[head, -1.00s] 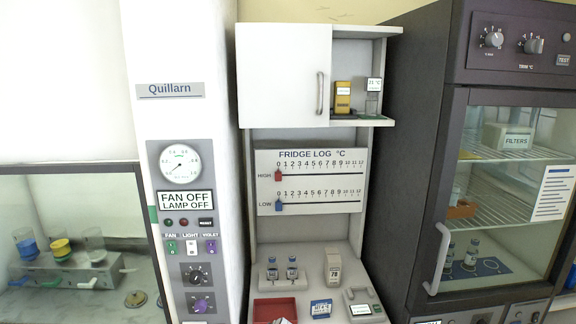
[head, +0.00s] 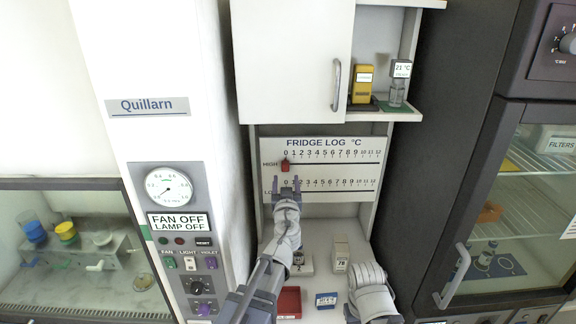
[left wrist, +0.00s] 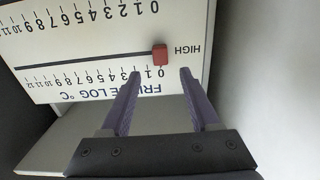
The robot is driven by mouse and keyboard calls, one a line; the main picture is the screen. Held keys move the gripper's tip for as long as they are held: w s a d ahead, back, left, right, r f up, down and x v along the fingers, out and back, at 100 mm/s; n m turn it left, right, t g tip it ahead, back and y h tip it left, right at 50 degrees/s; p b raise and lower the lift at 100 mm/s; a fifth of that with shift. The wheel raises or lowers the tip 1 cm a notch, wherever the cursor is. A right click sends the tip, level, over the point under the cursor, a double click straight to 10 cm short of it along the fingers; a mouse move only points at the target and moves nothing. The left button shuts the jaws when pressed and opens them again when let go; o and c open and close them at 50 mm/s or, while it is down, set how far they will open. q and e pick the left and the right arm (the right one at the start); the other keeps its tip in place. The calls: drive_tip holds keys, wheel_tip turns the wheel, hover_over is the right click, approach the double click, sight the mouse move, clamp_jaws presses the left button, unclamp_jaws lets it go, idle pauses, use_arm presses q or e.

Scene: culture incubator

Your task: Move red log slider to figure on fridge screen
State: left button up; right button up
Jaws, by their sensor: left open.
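The red slider (head: 285,165) sits at the 0 end of the HIGH scale on the white FRIDGE LOG °C board (head: 340,150). In the left wrist view, which is upside down, the red slider (left wrist: 160,54) shows just beyond the fingertips, near the 0. My left gripper (head: 287,182) is open and empty, in front of the board just below the red slider. It also shows in the left wrist view (left wrist: 160,72), its fingers apart. The blue LOW slider and the fridge screen's figure are not seen. My right gripper is not in view.
A small display reading 21 °C (head: 402,68) stands on the upper shelf beside a yellow device (head: 362,85). The white cabinet door (head: 290,55) is above the board. A red tray (head: 289,302) and a small box (head: 341,253) are on the counter below.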

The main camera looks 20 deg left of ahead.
sight(286, 167)
use_arm(q)
drive_tip(key=x, duration=0.7)
drive_tip(key=shift+w+a+f, duration=0.1)
drive_tip(key=shift+w+a, duration=0.05)
drive_tip(key=shift+w, duration=0.25)
drive_tip(key=shift+s, duration=0.1)
drive_tip(key=shift+c, duration=0.4)
clamp_jaws()
idle(0.5)
